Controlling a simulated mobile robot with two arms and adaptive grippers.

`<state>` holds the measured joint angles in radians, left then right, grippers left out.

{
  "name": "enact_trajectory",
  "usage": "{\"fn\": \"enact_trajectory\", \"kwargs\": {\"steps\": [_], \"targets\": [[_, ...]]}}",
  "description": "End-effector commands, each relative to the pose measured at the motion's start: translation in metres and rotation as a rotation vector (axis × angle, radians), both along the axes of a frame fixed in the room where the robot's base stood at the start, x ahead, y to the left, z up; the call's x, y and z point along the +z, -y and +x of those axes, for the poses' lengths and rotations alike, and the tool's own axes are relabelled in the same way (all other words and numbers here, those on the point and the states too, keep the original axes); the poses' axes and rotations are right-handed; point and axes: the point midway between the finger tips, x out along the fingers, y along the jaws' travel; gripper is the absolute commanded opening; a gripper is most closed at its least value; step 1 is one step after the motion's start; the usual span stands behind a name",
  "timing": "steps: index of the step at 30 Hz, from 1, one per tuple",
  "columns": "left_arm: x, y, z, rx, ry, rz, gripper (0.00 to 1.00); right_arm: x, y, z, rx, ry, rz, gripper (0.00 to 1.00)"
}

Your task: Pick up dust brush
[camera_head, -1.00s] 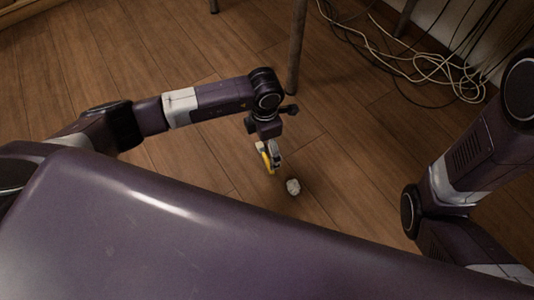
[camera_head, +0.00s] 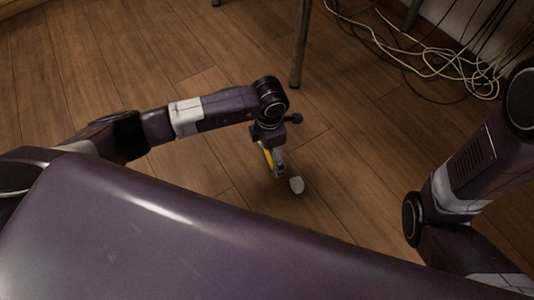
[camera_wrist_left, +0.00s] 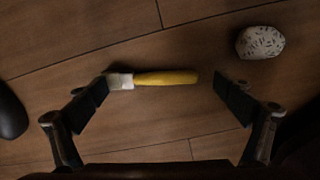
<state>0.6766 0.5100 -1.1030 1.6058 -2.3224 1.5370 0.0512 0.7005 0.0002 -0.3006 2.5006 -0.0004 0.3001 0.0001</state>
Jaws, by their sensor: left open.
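The dust brush lies on the wooden floor in the left wrist view, with a yellow handle (camera_wrist_left: 166,78) pointing right and a pale ferrule (camera_wrist_left: 120,81) at its left end. The left finger covers the part beyond the ferrule. My left gripper (camera_wrist_left: 168,98) is open, its two fingers spread on either side of the handle, with nothing held. In the head view the left gripper (camera_head: 277,165) hangs low over the floor, and a bit of yellow handle (camera_head: 267,158) shows beside it. My right arm is at the right edge; its gripper is out of frame.
A pale speckled lump (camera_wrist_left: 260,42) lies on the floor right of the brush; it also shows in the head view (camera_head: 296,185). A table leg (camera_head: 300,45) stands behind the arm. Tangled cables (camera_head: 440,62) lie at the upper right.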

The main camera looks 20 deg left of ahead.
Motion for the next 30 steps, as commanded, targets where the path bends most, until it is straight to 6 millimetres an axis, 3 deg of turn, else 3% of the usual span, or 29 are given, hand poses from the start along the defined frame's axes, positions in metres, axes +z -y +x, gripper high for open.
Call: {"fn": "enact_trajectory", "kwargs": {"steps": [3, 13, 28, 30], "targets": [[0.0010, 0.0001, 0.0000, 0.000, 0.000, 0.000, 0.95, 0.0009, 0.0000, -0.0001, 0.000, 0.000, 0.000, 0.88], [0.0005, 0.0001, -0.0004, 0.000, -0.001, 0.000, 0.58, 0.0008, 0.0001, -0.0001, 0.000, 0.000, 0.000, 0.88], [0.0022, -0.0013, -0.0012, 0.001, -0.003, 0.002, 0.57, 0.0033, 0.0001, 0.0002, 0.000, 0.000, 0.000, 0.88], [0.0065, -0.0015, -0.0013, 0.001, -0.004, 0.003, 0.48, 0.0067, 0.0002, 0.0003, -0.001, -0.001, 0.000, 0.88]]}}
